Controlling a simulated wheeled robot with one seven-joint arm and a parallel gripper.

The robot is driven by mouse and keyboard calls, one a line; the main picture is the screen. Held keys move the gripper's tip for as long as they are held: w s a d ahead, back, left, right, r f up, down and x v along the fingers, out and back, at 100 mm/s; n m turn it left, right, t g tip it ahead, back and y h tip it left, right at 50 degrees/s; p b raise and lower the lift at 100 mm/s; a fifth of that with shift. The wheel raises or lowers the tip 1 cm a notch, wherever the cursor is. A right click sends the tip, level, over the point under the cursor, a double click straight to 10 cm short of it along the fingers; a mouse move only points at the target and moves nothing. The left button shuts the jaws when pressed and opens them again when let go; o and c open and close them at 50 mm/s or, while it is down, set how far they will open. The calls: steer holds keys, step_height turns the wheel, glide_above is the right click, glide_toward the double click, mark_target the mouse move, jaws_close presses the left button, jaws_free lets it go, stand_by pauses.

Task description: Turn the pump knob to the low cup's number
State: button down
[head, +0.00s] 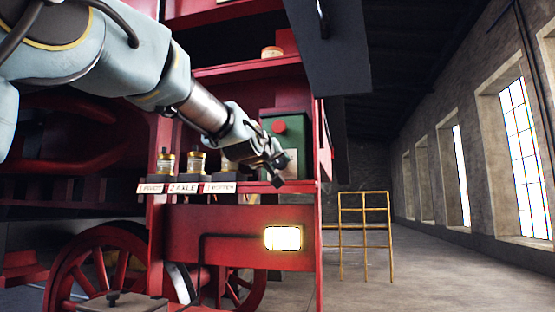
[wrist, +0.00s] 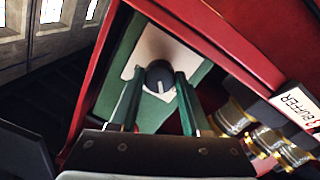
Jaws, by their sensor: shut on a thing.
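A green pump box (head: 298,138) with a red button (head: 279,126) stands on the red shelf. Its dark round knob (wrist: 159,74) sits on a pale plate (wrist: 150,48) in the wrist view, with a white mark pointing toward the picture's bottom. My gripper (head: 278,178) is at the box front; in the wrist view its two green fingers (wrist: 160,80) are shut on the knob, one on each side. Glass cups with brass parts, including the left one (head: 165,163) and middle one (head: 197,162), stand left of the box. Their fill levels and the dial numbers are not readable.
Labels for pilot (head: 151,188), axle (head: 185,188) and buffer (head: 219,187) run along the shelf front. A dark panel (head: 330,60) hangs at upper right. A lit lamp (head: 283,238) is below. A yellow railing (head: 364,210) stands behind on open floor.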

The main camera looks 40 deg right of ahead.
steer(key=shift+m+p, duration=0.6)
steer(key=shift+m, duration=1.3)
steer(key=shift+c, duration=1.8)
jaws_free()
steer(key=shift+s+a, duration=0.1)
steer(key=shift+s, duration=0.05)
